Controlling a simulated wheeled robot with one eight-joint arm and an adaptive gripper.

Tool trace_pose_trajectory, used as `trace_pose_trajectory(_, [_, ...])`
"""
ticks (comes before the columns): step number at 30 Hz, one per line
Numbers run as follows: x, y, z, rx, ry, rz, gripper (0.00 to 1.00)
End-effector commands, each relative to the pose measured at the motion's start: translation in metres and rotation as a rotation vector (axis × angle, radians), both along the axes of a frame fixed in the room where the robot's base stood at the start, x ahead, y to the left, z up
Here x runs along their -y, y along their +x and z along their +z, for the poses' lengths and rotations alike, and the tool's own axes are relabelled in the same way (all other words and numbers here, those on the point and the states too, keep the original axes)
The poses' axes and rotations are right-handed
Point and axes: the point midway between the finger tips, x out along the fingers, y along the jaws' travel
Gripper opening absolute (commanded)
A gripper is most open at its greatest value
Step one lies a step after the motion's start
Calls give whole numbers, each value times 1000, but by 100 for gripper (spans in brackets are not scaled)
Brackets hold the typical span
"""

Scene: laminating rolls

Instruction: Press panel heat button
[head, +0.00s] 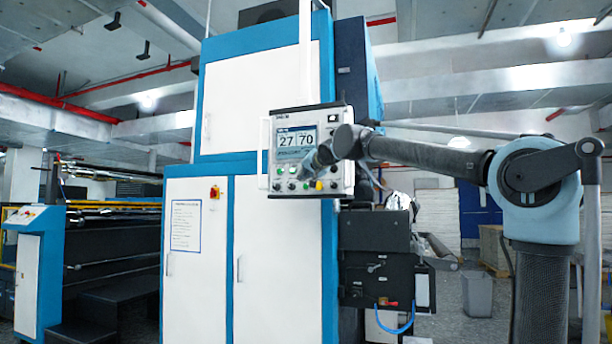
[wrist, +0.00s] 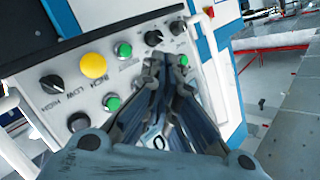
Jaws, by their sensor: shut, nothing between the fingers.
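The control panel (head: 265,160) is a pale box with a lit screen (head: 297,140) reading 27 and 70, mounted on the machine's front corner. In the wrist view the panel face (wrist: 128,75) appears turned, with a yellow button (wrist: 93,65), a green button (wrist: 123,50), another green button (wrist: 113,103) and black knobs. My gripper (wrist: 162,62) is shut and empty, its tips over the panel face beside a green button (wrist: 184,60) partly behind them. I cannot tell whether the tips touch the panel. The small labels are too blurred to show which button is heat.
The tall white and blue machine cabinet (head: 200,260) stands behind and below the panel. A black unit with a blue hose (head: 385,270) juts out to the panel's lower right. A roller machine (head: 110,240) stands at left. A grey bin (head: 478,295) is on the floor at right.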

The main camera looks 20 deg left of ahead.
Motion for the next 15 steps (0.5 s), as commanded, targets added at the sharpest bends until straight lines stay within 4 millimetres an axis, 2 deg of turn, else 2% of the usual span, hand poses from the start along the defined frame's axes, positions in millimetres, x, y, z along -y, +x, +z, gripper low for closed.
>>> trace_pose_trajectory(1, [-11, -2, 7, 4, 16, 16, 0])
trace_pose_trajectory(3, [-22, -5, 15, 11, 35, 33, 0])
trace_pose_trajectory(6, [-30, -6, 21, 14, 49, 44, 0])
trace_pose_trajectory(15, [-31, -6, 22, 15, 53, 46, 0])
